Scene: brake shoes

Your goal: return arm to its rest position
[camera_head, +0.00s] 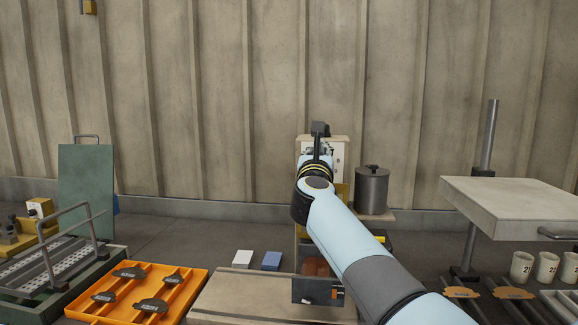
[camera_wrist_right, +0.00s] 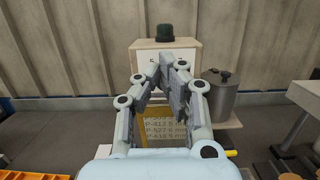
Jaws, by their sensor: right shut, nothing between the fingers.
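My right arm, pale blue with grey joints, comes in from the lower right in the head view and reaches forward. My right gripper (camera_head: 318,150) is at its far end, raised in front of the cream box (camera_head: 338,148). In the right wrist view its grey fingers (camera_wrist_right: 160,78) come together and hold nothing. The box (camera_wrist_right: 182,57) with a dark round top stands behind them. My left gripper is not in either view.
An orange tray (camera_head: 195,281) with dark brake shoes lies lower left, beside a grey perforated rack (camera_head: 45,268). A lidded metal pot (camera_head: 372,190) stands right of my gripper. A raised pale slab (camera_head: 510,205) on a post and several cups (camera_head: 521,266) are at right.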

